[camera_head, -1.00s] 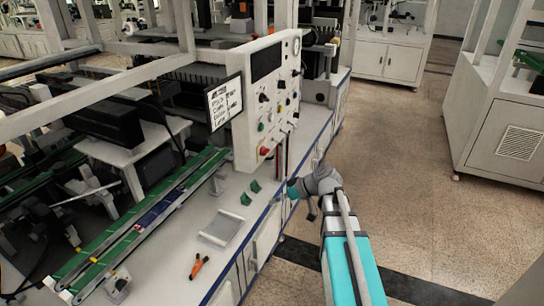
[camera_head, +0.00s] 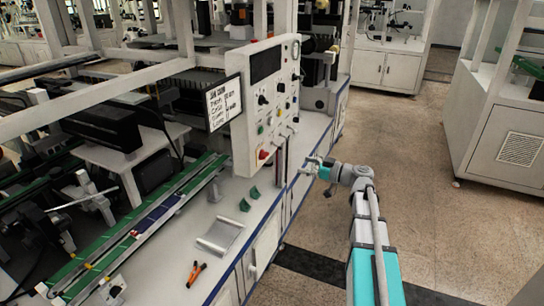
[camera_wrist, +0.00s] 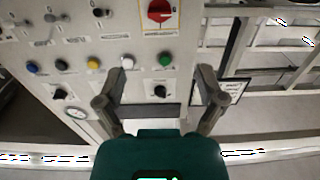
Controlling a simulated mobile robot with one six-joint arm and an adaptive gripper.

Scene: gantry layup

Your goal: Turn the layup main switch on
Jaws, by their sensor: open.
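The white control panel (camera_head: 262,120) stands on the machine's bench and fills much of the wrist view (camera_wrist: 120,30). A red rotary switch (camera_wrist: 159,12) on a yellow-edged plate is at the top of the wrist view, beyond my fingers; I cannot read its label. A red control (camera_head: 263,154) also shows low on the panel in the head view. My gripper (camera_head: 309,170) is open and empty, at the right of the panel's lower part.
A green button (camera_wrist: 165,59), a white button (camera_wrist: 127,62) and several other knobs surround the fingers. A display screen (camera_head: 223,102) hangs left of the panel. Green parts (camera_head: 249,198), a tray (camera_head: 219,236) and an orange tool (camera_head: 196,273) lie on the bench.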

